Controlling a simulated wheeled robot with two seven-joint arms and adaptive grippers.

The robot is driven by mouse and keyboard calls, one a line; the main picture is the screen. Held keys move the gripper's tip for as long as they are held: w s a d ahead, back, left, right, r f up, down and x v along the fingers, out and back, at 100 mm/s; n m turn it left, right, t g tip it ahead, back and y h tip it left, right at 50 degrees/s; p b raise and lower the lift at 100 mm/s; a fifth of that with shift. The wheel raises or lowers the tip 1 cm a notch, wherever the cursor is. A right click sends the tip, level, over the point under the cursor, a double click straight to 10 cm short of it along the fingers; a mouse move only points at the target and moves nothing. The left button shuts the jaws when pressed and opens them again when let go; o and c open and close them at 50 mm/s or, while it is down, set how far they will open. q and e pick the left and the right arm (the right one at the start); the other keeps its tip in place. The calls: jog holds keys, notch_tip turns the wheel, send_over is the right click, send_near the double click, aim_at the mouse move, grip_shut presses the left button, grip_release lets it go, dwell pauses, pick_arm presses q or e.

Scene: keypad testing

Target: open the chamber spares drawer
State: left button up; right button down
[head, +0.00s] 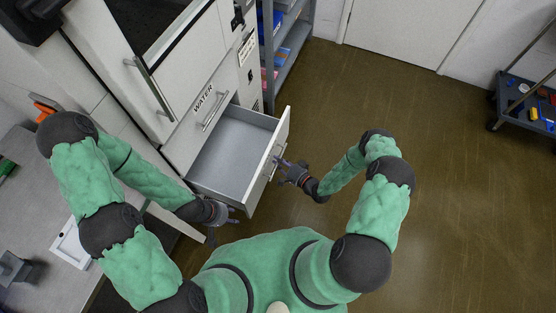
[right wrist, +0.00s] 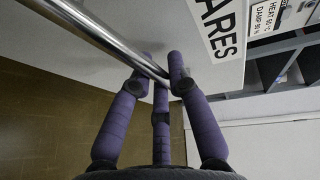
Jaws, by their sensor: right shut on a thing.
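The chamber spares drawer (head: 231,155) stands pulled well out of the white cabinet in the head view, and its grey inside looks empty. Its front panel carries a metal bar handle (head: 270,165), which runs diagonally through the right wrist view (right wrist: 110,40). A label ending in "ARES" (right wrist: 222,25) shows on the panel there. My right gripper (head: 283,167) is shut on the handle, with its purple fingers around the bar. My left gripper (head: 222,215) is near the drawer's near corner, apart from the handle; its finger opening is too small to tell.
A closed drawer labelled WATER (head: 205,100) and a glass-fronted door (head: 150,85) are above. A bench (head: 30,200) stands at the left. A grey shelf (head: 290,50) is behind the cabinet, and a cart (head: 525,100) stands far right. The brown floor (head: 440,170) is clear.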

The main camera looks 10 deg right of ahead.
jog(key=c, duration=1.1)
grip_release()
jog(key=shift+c, duration=0.2)
jog(key=v, duration=1.2)
jog(key=shift+w, duration=0.15)
